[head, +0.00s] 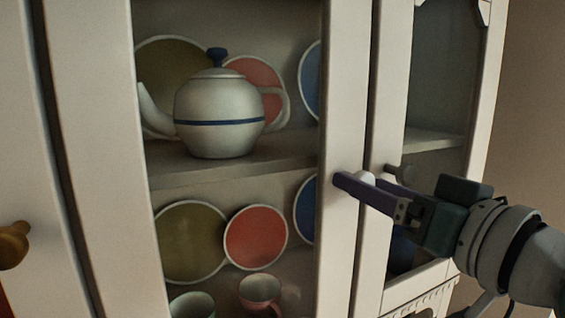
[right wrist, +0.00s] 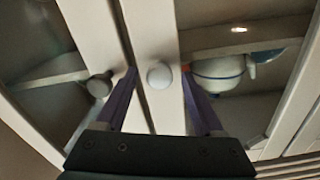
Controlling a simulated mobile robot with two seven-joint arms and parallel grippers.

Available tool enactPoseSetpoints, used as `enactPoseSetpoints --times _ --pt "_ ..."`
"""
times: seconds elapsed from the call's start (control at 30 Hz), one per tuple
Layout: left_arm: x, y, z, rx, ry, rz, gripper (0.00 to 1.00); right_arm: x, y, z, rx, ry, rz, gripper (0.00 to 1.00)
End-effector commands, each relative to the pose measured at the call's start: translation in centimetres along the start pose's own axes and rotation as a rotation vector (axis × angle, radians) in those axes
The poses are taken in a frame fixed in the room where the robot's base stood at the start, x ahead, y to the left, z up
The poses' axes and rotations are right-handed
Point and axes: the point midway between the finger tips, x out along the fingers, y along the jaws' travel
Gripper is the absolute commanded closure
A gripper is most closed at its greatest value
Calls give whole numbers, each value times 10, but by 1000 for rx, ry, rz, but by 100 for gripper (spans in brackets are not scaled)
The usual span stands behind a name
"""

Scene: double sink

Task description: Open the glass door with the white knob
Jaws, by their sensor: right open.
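The white knob (head: 366,178) sits on the inner frame of the glass door (head: 345,90) that has the teapot behind it. In the head view the knob is partly hidden by a purple finger of my right gripper (head: 350,183). In the right wrist view the round knob (right wrist: 159,75) shows between the two spread fingers of my right gripper (right wrist: 158,85), with a gap on each side. The gripper is open and holds nothing. The door looks closed. My left gripper is not in view.
A grey knob (head: 404,174) is on the neighbouring glass door, close to one finger. A brass knob (head: 13,244) is at far left. Behind the glass stand a white teapot (head: 218,110) with a blue band, plates, and cups (head: 260,292).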

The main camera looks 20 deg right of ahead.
Motion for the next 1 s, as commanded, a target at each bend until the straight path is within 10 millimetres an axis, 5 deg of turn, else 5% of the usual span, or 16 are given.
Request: enactPoseSetpoints --times 0.2,0.53,1.0 --pt "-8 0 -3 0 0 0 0 20 0 -1 2 0 0 30" --pt "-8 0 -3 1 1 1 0 23 0 1 1 -1 0 30" --pt "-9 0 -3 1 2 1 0 23 0 1 0 -1 0 82"
